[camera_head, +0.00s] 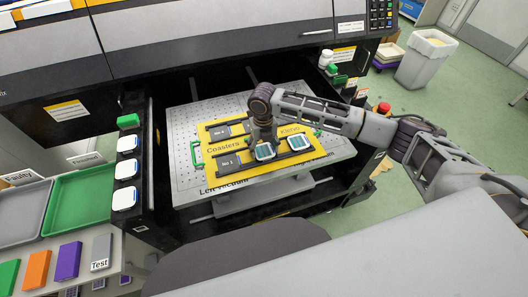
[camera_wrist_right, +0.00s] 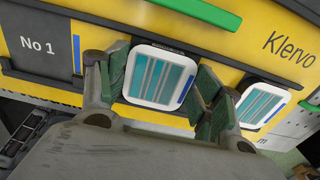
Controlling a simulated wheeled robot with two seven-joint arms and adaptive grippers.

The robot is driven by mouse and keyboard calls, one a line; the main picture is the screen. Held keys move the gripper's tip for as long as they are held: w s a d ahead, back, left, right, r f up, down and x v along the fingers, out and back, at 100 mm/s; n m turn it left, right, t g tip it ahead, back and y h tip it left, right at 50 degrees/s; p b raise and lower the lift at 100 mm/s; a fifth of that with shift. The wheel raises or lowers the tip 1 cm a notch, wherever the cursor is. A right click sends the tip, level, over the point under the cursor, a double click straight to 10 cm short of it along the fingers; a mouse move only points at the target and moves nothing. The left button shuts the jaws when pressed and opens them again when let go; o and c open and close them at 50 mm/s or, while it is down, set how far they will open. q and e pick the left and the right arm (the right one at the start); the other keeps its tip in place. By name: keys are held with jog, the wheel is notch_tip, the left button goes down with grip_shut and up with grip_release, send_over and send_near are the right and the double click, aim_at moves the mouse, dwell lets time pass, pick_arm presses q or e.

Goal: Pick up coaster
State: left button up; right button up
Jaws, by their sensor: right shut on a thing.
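A coaster (camera_head: 264,152), white-rimmed with a teal striped face and a blue edge strip, is at the yellow Coasters board (camera_head: 225,168) in the head view. My right gripper (camera_head: 263,140) comes down over it. In the right wrist view the same coaster (camera_wrist_right: 158,76) lies between the two green-padded fingers of my right gripper (camera_wrist_right: 163,92), which are shut on its sides. Whether it is clear of the board cannot be told. A second, similar coaster (camera_head: 299,143) sits to the right and also shows in the wrist view (camera_wrist_right: 262,104). My left gripper is not in view.
The yellow board lies on a perforated metal plate (camera_head: 180,118) inside a dark machine bay. Dark holders, one marked No 1 (camera_head: 229,163), sit on the board. A green tray (camera_head: 78,200) and a grey tray (camera_head: 22,212) stand at left, near white-topped items (camera_head: 125,171).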

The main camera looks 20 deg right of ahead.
aim_at(263, 149)
jog(key=shift+r, duration=0.1)
notch_tip(263, 149, up, 10)
jog(key=shift+b, duration=0.35)
dwell(0.4)
